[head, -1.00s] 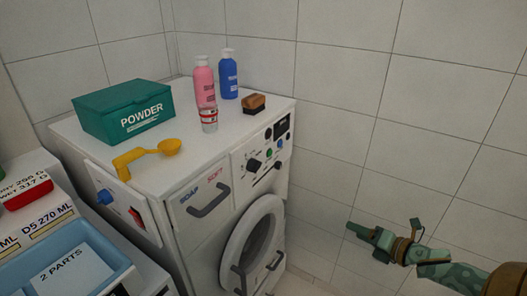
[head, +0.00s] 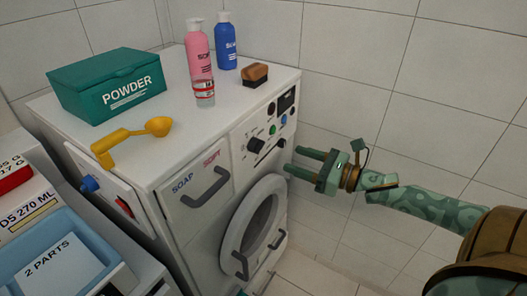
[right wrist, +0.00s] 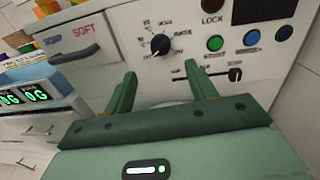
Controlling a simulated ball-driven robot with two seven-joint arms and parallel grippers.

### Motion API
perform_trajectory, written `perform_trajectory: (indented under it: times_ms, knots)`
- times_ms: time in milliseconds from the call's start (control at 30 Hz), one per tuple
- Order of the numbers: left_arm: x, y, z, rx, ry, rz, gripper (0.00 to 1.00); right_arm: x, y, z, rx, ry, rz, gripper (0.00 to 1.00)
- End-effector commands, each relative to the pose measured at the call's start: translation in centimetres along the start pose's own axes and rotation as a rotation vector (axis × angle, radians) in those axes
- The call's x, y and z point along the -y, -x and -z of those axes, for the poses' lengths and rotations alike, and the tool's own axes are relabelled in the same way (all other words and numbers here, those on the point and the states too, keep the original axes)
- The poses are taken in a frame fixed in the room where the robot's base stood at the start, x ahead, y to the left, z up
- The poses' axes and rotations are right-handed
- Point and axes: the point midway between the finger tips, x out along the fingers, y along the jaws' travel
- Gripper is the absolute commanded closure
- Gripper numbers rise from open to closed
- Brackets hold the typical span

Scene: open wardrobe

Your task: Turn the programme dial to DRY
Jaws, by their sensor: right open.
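The programme dial (head: 256,145) is a black knob on the white front panel of the washing machine (head: 165,165). It also shows in the right wrist view (right wrist: 160,44), ringed by small printed labels too blurred to read surely. My right gripper (head: 293,160) is open and empty. It is in front of the machine's panel, to the right of the dial and apart from it. In the right wrist view its two green fingers (right wrist: 163,90) point at the panel, with the dial beyond and between them. My left gripper is not in view.
Beside the dial are a green button (right wrist: 215,43), a blue button (right wrist: 252,38), a slider (right wrist: 235,74) and a dark display (right wrist: 262,10). The soap drawer handle (head: 206,188) and round door (head: 250,230) are nearby. Bottles, a brush and a powder box stand on top.

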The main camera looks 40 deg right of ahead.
Motion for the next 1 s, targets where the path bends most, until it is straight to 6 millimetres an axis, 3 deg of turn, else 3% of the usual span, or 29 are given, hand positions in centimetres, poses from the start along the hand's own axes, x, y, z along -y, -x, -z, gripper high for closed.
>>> perform_trajectory:
  times_ms: [200, 400, 600, 933, 967, 1000]
  knots:
    - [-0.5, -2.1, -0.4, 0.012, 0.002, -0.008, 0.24, 0.1, -5.1, 0.3, 0.001, 0.002, -0.001, 0.44]
    - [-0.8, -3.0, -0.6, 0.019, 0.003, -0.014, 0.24, 0.1, -8.2, 0.2, 0.001, 0.000, 0.000, 0.44]
    - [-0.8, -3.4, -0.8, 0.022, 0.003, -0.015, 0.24, 0.1, -9.8, 0.1, -0.001, -0.002, 0.001, 0.44]
    - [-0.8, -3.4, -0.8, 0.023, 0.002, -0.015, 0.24, 0.0, -10.1, 0.1, -0.001, -0.001, 0.001, 0.44]
    - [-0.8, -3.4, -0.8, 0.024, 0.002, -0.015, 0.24, 0.0, -10.1, 0.1, -0.001, -0.001, 0.001, 0.46]
    - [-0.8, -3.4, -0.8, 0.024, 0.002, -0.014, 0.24, 0.0, -10.1, 0.1, -0.001, -0.001, 0.001, 0.58]
